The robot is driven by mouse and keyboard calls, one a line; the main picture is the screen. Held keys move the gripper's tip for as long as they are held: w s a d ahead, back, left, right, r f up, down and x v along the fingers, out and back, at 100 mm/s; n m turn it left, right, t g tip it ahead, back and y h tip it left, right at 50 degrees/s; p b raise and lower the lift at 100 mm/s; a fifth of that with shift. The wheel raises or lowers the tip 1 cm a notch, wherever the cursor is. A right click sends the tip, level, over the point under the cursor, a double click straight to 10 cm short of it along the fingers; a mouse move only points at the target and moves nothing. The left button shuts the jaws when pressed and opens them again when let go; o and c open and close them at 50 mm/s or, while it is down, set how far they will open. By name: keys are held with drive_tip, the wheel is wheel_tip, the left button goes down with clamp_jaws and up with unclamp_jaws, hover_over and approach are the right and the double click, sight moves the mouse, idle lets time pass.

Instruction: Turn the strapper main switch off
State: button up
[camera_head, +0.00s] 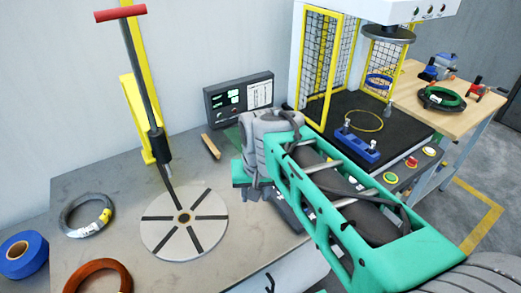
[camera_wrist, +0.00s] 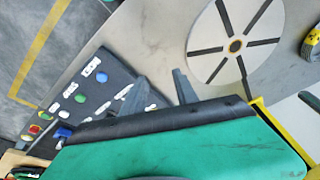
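A dark control panel (camera_wrist: 90,82) shows in the wrist view, left of my gripper, with small coloured buttons and white labels. I cannot tell which control is the strapper main switch; part of the panel is hidden behind my gripper. My gripper (camera_wrist: 160,78) has its two grey fingers apart with nothing between them. Its left finger overlaps the panel's edge in the picture; contact cannot be told.
A round slotted turntable (camera_head: 185,222) lies on the grey table, with a red-handled pole behind it. A black coil (camera_head: 87,215), blue tape roll (camera_head: 22,256) and brown ring (camera_head: 98,276) lie left. A screen (camera_head: 238,96) stands behind; a yellow-framed press (camera_head: 318,68) stands right.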

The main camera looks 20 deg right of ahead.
drive_tip(key=w+d+m+g+p, duration=0.1)
drive_tip(key=w+d+m, duration=0.2)
drive_tip(key=w, duration=0.4)
drive_tip(key=w+d+f+m+g+p, duration=0.1)
drive_tip(key=w+d+m, duration=0.3)
drive_tip(key=w, duration=0.3)
drive_tip(key=w+d+f+m+p, duration=0.1)
drive_tip(key=w+d+m+p, duration=0.1)
drive_tip(key=w+d+m, duration=0.2)
drive_tip(key=shift+w+d+f+m+g, duration=0.15)
drive_tip(key=shift+w+m, duration=0.1)
drive_tip(key=shift+w, duration=0.4)
drive_tip(key=shift+w+m+g, duration=0.1)
drive_tip(key=shift+w+m, duration=0.2)
drive_tip(key=shift+w, duration=0.3)
drive_tip(key=shift+w+d+f+m+g, duration=0.15)
drive_tip(key=shift+w+m, duration=0.1)
drive_tip(key=shift+w, duration=0.4)
drive_tip(key=shift+w+f, duration=0.1)
drive_tip(key=shift+f, duration=0.15)
wheel_tip(320, 180, down, 7)
drive_tip(key=shift+f+p, duration=0.2)
drive_tip(key=shift+p, duration=0.7)
clamp_jaws()
